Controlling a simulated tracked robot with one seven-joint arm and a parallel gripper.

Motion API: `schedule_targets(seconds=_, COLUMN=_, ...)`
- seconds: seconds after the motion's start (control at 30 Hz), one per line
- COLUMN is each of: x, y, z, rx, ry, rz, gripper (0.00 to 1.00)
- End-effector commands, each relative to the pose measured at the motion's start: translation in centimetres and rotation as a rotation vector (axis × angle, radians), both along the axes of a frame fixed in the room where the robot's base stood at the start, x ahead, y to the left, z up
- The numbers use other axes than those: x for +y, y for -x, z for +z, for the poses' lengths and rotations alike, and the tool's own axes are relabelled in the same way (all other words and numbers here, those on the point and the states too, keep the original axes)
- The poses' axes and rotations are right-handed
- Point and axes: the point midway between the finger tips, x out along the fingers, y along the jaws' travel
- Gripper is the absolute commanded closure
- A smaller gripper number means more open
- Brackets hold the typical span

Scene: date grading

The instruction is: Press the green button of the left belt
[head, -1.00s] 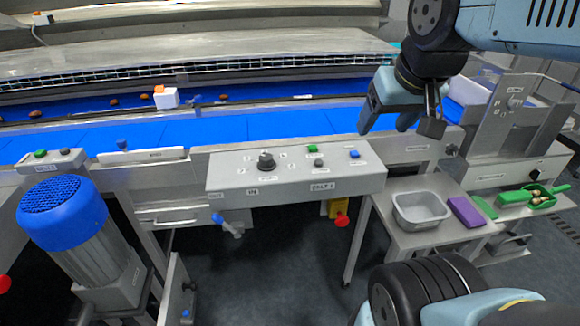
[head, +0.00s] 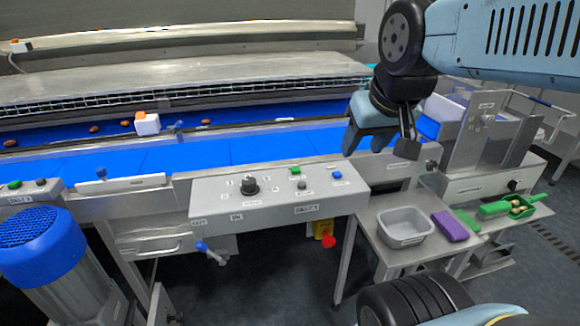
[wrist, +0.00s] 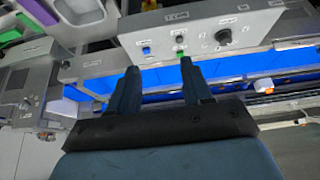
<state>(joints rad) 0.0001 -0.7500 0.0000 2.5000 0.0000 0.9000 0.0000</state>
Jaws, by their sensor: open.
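A green button (head: 15,184) sits on a small grey panel (head: 33,195) at the far left of the head view, beside a dark button (head: 41,183). Another green button (head: 295,170) is on the larger middle control panel (head: 215,210), with a black knob (head: 250,185), a dark button (head: 302,185) and a blue button (head: 337,174). My gripper (head: 378,146) is open and empty, above the right end of the middle panel, far right of the left panel. In the wrist view, my gripper's fingers (wrist: 160,70) point toward the middle panel, whose green button (wrist: 181,53) shows near one fingertip.
A blue-capped motor (head: 40,245) stands front left. A red button (head: 329,242) is below the middle panel. A grey tub (head: 404,240) and purple block (head: 450,226) lie at right.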

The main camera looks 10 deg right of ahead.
Motion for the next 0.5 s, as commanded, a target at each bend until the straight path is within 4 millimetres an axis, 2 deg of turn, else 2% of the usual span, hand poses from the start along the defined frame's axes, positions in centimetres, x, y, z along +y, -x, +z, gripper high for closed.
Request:
schedule_targets(seconds=0.07, x=0.0, y=0.0, z=0.0, rx=0.0, ry=0.0, rz=0.0, gripper=0.59)
schedule_targets(seconds=0.5, x=0.0, y=0.0, z=0.0, rx=0.0, ry=0.0, rz=0.0, gripper=1.0)
